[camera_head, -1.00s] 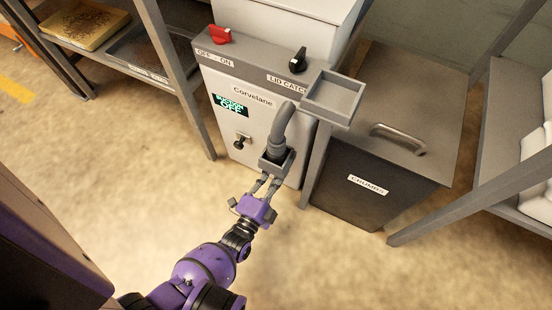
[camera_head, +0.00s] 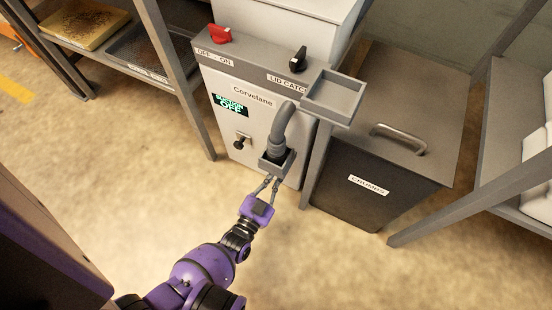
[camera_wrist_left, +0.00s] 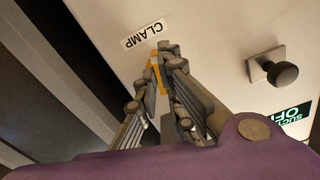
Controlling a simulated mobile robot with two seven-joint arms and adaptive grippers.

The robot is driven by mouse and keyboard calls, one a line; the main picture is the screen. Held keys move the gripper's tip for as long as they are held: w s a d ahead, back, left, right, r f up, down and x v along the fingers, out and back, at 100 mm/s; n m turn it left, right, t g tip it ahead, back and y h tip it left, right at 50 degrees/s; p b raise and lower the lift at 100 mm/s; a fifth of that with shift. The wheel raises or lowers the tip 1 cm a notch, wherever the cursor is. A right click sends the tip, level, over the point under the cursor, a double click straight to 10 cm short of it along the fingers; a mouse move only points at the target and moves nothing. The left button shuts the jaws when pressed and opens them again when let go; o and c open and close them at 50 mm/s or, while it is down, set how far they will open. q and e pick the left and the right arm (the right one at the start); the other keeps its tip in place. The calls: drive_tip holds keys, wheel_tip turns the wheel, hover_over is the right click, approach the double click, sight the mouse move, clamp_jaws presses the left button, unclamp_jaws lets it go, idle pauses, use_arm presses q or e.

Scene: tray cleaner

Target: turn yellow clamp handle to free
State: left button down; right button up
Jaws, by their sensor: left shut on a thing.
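In the left wrist view the yellow clamp handle (camera_wrist_left: 156,68) shows as a narrow strip between the fingers of my left gripper (camera_wrist_left: 163,80). It sits just below the "CLAMP" label (camera_wrist_left: 143,34), which appears upside down. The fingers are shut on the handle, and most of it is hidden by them. In the head view my left gripper (camera_head: 269,184) reaches the lower front of the white machine (camera_head: 258,118), under the grey hose and its bracket. The handle is hidden there. My right gripper is not in view.
A grey hose (camera_head: 282,128) ends in a bracket (camera_head: 277,162) right above my left gripper. A dark knob (camera_head: 239,144) is on the machine front to the left. A small grey tray (camera_head: 333,97) juts out above. The crumbs bin (camera_head: 362,190) stands at the right.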

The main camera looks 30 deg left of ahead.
use_arm(q)
drive_tip(key=shift+n, duration=1.3)
drive_tip(key=c, duration=1.9)
unclamp_jaws()
drive_tip(key=shift+o, duration=0.2)
